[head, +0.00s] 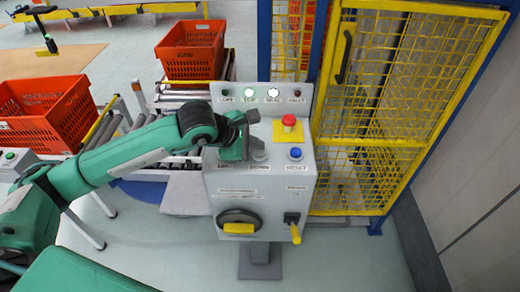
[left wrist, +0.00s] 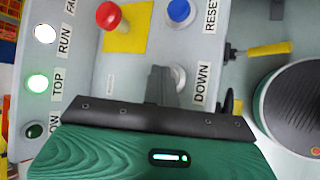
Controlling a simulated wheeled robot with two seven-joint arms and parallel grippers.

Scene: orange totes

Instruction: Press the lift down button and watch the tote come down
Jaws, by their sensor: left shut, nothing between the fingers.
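The control box (head: 222,190) stands upright in the middle of the head view. Its grey-white DOWN button (head: 259,155) shows beside my left gripper (head: 246,135). In the left wrist view, the DOWN button (left wrist: 179,77) is partly hidden behind the fingers of my left gripper (left wrist: 160,84), which are shut and empty. I cannot tell whether they touch the button. The TOP lamp (left wrist: 37,83) glows green and the RUN lamp (left wrist: 44,33) glows white. One orange tote (head: 190,55) is on rollers behind the box; another tote (head: 45,115) sits at left. My right gripper is out of view.
A red emergency button (head: 289,122) on a yellow plate and a blue RESET button (head: 296,153) are close to the gripper. A yellow mesh cage (head: 365,140) stands right of the box. The floor in front is clear.

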